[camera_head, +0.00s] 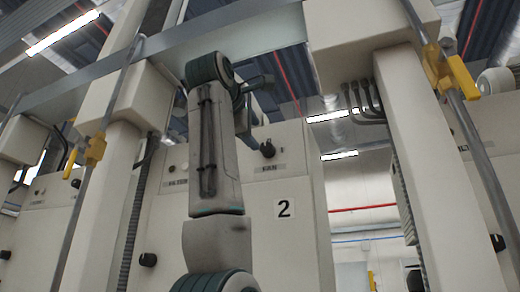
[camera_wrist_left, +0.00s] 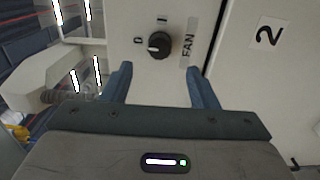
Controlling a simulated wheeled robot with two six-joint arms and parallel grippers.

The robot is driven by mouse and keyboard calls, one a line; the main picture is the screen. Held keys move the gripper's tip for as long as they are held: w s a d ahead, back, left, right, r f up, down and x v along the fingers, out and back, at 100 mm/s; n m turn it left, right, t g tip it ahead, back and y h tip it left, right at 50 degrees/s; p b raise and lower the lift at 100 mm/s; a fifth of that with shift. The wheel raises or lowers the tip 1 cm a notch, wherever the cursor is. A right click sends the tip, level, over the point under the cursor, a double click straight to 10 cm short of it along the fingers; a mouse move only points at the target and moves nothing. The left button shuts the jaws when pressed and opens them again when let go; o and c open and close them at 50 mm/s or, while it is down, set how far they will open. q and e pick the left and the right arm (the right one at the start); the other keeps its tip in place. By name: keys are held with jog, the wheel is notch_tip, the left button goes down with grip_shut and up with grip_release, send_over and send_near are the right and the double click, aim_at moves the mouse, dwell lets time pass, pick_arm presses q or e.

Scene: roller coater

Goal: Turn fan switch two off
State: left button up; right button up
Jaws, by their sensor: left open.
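The fan switch is a round black knob (camera_wrist_left: 158,45) on a pale panel, with a "FAN" label (camera_wrist_left: 188,45) beside it and 0 and I marks around it. A light mark shows on the knob's left side, towards the 0; its exact angle is hard to tell. In the head view the knob (camera_head: 267,149) sits above a panel sign "2" (camera_head: 284,208). My left gripper (camera_wrist_left: 160,82) is open and empty. Its blue fingers point at the panel, with the knob between their lines and beyond the tips. My left gripper (camera_head: 258,112) is also partly visible in the head view. My right gripper is out of view.
A pale column (camera_head: 430,170) with a metal rod and yellow clamp (camera_head: 450,72) stands to the right. Another column (camera_head: 105,170) stands left. A metal beam (camera_head: 240,35) crosses above. Another labelled control (camera_head: 172,169) sits left of my arm.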

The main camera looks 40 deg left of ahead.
pick_arm(q)
jog(key=v, duration=0.3)
jog(key=shift+b, duration=0.35)
jog(key=shift+f, duration=0.1)
